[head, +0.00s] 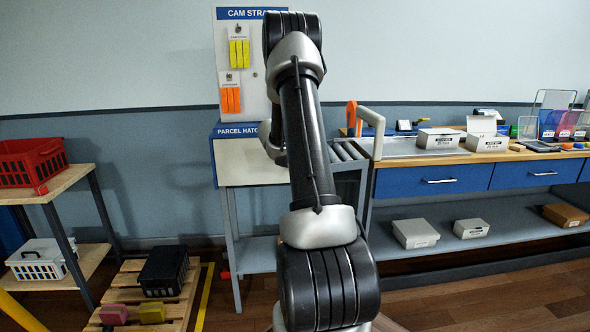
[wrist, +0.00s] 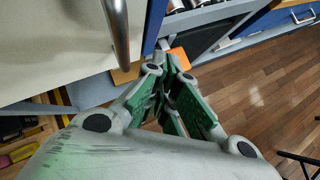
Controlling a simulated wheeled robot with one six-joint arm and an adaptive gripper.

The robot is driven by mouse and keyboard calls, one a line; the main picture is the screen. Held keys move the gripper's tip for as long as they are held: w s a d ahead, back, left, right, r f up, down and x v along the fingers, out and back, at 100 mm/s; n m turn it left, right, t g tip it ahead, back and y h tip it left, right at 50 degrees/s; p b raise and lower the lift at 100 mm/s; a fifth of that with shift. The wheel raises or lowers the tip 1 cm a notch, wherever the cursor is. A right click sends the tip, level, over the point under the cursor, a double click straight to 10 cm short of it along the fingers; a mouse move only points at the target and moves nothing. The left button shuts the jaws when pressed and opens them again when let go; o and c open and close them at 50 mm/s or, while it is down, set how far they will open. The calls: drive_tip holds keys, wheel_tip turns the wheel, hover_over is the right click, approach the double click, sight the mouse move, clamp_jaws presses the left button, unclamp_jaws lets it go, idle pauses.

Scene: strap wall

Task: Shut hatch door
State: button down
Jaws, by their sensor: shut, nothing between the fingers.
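The head view hides my gripper behind my arm.
A roller strip (head: 347,151) and a blue-drawered workbench (head: 430,182) with boxes stand right of the hatch. A strap board (head: 226,60) hangs above. A pallet (head: 120,318) and a wooden rack (head: 75,180) are at left. Wooden floor (wrist: 255,95) is open at right.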

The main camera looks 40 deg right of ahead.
idle(0.4)
drive_tip(key=v, duration=1.1)
drive_tip(key=shift+a+r, duration=0.3)
drive_tip(key=shift+s+d, duration=0.1)
